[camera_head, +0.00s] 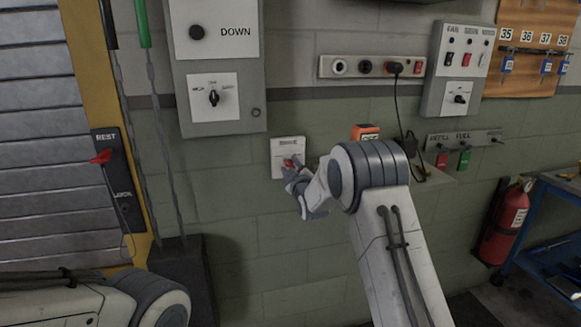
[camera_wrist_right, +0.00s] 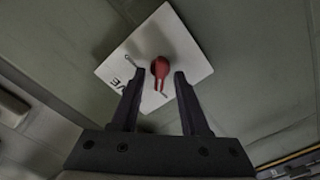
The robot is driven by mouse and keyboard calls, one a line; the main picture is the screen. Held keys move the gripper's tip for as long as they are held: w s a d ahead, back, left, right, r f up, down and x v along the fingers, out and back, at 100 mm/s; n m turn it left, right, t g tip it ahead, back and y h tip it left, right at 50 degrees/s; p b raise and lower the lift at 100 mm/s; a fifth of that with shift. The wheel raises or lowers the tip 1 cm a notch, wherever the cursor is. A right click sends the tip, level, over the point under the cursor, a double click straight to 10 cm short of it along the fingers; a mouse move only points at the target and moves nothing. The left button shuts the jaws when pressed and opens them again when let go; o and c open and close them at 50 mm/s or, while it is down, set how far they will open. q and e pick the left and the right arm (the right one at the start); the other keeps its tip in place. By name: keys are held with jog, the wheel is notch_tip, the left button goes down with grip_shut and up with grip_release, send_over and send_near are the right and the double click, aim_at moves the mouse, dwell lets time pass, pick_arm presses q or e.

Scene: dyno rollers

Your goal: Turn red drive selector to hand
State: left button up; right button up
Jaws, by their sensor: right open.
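The red drive selector (camera_head: 290,163) is a red knob on a small white plate (camera_head: 279,145) fixed to the green block wall. In the right wrist view the red knob (camera_wrist_right: 161,68) stands out from the white plate (camera_wrist_right: 190,65), which shows part of a word. My right gripper (camera_head: 298,176) is at the plate's lower edge in the head view. Its two dark fingers (camera_wrist_right: 157,84) are apart, with the knob beyond and between their tips. I see no clear contact. The selector's hand mark cannot be read. My left arm shows at the lower left, but its gripper is out of view.
A grey box marked DOWN (camera_head: 245,60) hangs above the plate. A socket strip (camera_head: 345,66) and a switch box (camera_head: 440,97) are to the right. A red REST/LOCK lever (camera_head: 101,157) is at left. A fire extinguisher (camera_head: 504,222) and blue cart (camera_head: 540,262) stand at right.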

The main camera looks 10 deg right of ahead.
grip_shut()
jog(key=m+b, duration=0.3)
jog(key=shift+f, duration=0.15)
jog(key=m+b, duration=0.2)
jog(key=m, duration=0.1)
jog(key=shift+d+m, duration=0.15)
jog(key=shift+m, duration=0.25)
jog(key=m+b, duration=0.2)
jog(key=m, duration=0.3)
jog(key=shift+d, duration=0.1)
jog(key=m+b, duration=0.1)
jog(key=m, duration=0.5)
jog(key=shift+d+b, duration=0.1)
jog(key=shift+b, duration=0.3)
